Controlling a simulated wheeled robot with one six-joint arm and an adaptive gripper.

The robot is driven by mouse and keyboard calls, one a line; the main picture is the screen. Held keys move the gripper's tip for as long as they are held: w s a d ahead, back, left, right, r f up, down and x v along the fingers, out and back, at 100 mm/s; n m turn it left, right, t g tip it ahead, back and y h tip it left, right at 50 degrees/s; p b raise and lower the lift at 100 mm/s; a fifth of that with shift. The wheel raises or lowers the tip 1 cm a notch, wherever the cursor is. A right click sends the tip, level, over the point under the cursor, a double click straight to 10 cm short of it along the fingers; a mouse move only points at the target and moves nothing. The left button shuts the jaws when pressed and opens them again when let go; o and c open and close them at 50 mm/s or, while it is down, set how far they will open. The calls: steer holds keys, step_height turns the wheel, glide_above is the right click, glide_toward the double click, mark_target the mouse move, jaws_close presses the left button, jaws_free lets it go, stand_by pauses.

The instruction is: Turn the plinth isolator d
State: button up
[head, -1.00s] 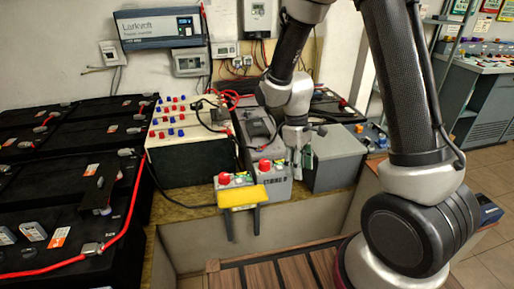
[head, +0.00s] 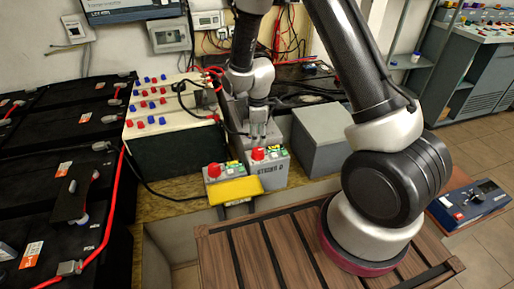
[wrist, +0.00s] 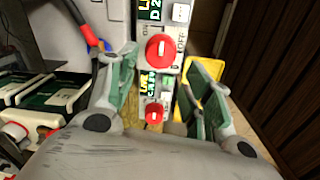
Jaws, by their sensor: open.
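The plinth isolator d is a grey box (head: 268,175) lettered "STRING D" on its front, with a red rotary knob (head: 257,154) on top. In the wrist view a red knob (wrist: 160,50) with ON and OFF marks and a D label sits high between the fingers; it appears to be the same one. My gripper (head: 258,130) points down just above and behind the box. In the wrist view my gripper (wrist: 165,75) is open and empty, its green-padded fingers apart. I cannot tell whether a finger touches the knob.
A second grey box with a red knob (head: 214,170) stands just left, with a yellow piece (head: 235,191) before it. A cream-topped unit (head: 170,105) with cables stands behind left, black batteries (head: 50,205) far left. A plain grey box (head: 321,138) stands right.

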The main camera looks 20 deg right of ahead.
mark_target(257, 150)
step_height(257, 150, down, 7)
steer(key=shift+w+r, duration=0.1)
stand_by(0.3)
steer(key=c, duration=0.7)
steer(key=shift+c, duration=0.2)
